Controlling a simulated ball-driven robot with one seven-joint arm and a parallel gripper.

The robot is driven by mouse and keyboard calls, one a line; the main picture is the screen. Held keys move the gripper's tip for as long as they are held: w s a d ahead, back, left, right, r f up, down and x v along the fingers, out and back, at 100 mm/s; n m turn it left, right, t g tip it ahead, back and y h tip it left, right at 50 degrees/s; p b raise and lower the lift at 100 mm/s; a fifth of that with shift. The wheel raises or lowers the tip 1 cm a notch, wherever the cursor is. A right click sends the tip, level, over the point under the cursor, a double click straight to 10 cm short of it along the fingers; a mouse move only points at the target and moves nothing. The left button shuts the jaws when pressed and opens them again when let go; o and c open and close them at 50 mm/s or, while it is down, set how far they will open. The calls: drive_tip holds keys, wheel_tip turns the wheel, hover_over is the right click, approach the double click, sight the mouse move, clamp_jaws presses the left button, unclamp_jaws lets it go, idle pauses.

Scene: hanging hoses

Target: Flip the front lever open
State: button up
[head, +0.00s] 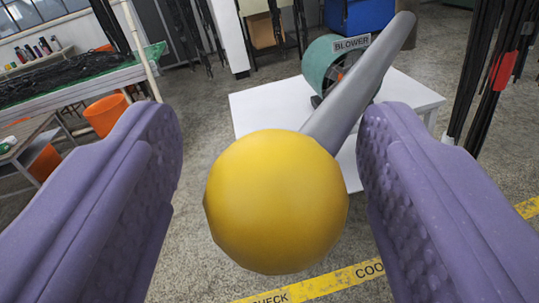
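The lever is a grey rod (362,82) with a large yellow ball knob (277,203) at its near end. The rod runs from the knob up and to the right, toward the top of the view. My gripper (275,150) has two purple, bumpy fingers, one on each side of the knob. The fingers are spread apart, and floor shows between each finger and the ball, so it does not look gripped. The rod hides part of the green blower (323,60) behind it. The lever's far mount is not clear.
The blower stands on a white table (262,112). Dark hoses hang at the right (488,85) and upper left. A green-topped bench (80,73) and orange buckets (105,114) are at the left. Yellow tape (325,285) crosses the grey concrete floor.

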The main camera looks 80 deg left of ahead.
drive_tip(key=b+v, duration=0.2)
drive_tip(key=v, duration=0.5)
drive_tip(key=shift+s+d, duration=0.1)
drive_tip(key=shift+d, duration=0.3)
drive_tip(key=s+d+r+m+t+h, duration=0.2)
drive_tip(key=s+d+r+t+h, duration=0.1)
drive_tip(key=d, duration=0.6)
drive_tip(key=s+d+r+m+t+h, duration=0.3)
drive_tip(key=s+d+r+h, duration=0.3)
drive_tip(key=d, duration=0.3)
drive_tip(key=shift+r+h, duration=0.6)
drive_tip(key=shift+r, duration=0.05)
drive_tip(key=s+d+r+m+t+h, duration=0.1)
drive_tip(key=s+d+r+m+h, duration=0.1)
drive_tip(key=d, duration=0.4)
drive_tip(key=s+d+r+m+t+h, duration=0.1)
drive_tip(key=s+d+r+m+h, duration=0.1)
drive_tip(key=s+d, duration=0.4)
drive_tip(key=s+d+r+m+t+h, duration=0.2)
drive_tip(key=s+d+r+m+h, duration=0.1)
drive_tip(key=d, duration=0.4)
drive_tip(key=shift+s+d+r, duration=0.1)
drive_tip(key=shift+s+r, duration=0.15)
drive_tip(key=shift+r, duration=0.35)
drive_tip(key=shift+s+r, duration=0.25)
drive_tip(key=shift+r, duration=0.4)
drive_tip(key=shift+c, duration=0.2)
